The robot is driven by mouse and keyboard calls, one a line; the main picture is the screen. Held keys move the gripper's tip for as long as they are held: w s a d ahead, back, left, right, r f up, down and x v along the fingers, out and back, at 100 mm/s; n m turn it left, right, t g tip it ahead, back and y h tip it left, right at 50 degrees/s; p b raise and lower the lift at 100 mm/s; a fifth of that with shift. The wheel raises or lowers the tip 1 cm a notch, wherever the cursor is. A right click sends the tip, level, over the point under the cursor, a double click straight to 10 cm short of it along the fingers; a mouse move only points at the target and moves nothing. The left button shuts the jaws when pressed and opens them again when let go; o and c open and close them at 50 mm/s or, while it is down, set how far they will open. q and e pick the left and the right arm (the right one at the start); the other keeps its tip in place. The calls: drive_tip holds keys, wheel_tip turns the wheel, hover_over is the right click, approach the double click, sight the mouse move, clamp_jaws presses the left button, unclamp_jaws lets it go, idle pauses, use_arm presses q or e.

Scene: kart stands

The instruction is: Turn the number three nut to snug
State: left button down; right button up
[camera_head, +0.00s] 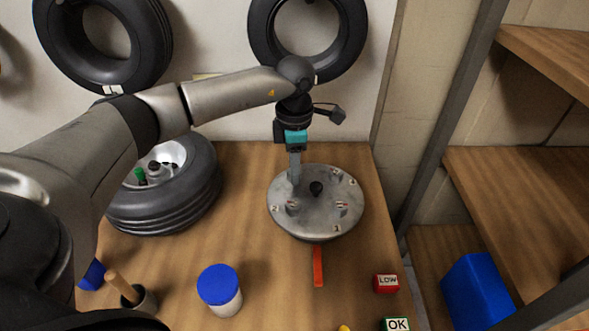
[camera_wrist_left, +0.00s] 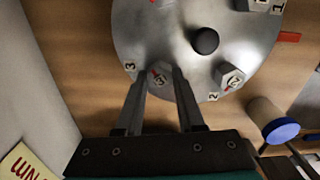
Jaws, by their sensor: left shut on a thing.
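The round grey metal plate (camera_head: 315,228) stands on the wooden bench with a dark central knob (camera_head: 316,188) and hex nuts around it, beside numbered tags. It also fills the top of the left wrist view (camera_wrist_left: 225,65). My left gripper (camera_head: 295,183) points down at the plate's far-left side. In the left wrist view its two fingers (camera_wrist_left: 160,78) are closed around the number three nut (camera_wrist_left: 160,73), next to the tag marked 3 (camera_wrist_left: 130,67). That nut is hidden by the fingers in the head view. The number two nut (camera_wrist_left: 230,76) is free. My right gripper is not seen.
A red handle (camera_head: 318,267) sticks out below the plate. A blue-lidded jar (camera_head: 220,291), a red LOW block (camera_head: 386,285) and a green OK block (camera_head: 396,325) stand in front. A tyred wheel (camera_head: 170,212) lies at left. Shelves (camera_head: 520,180) stand at right.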

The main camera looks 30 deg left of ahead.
use_arm(q)
drive_tip(key=m, duration=0.3)
drive_tip(key=shift+m+b, duration=0.3)
drive_tip(key=shift+b, duration=0.1)
drive_tip(key=shift+r+m+b, duration=0.1)
drive_tip(key=shift+m+b, duration=0.3)
drive_tip(key=shift+m, duration=1.4)
drive_tip(key=c, duration=0.5)
unclamp_jaws()
wheel_tip(320, 180, up, 15)
drive_tip(key=shift+r+p, duration=0.1)
drive_tip(key=shift+p, duration=0.5)
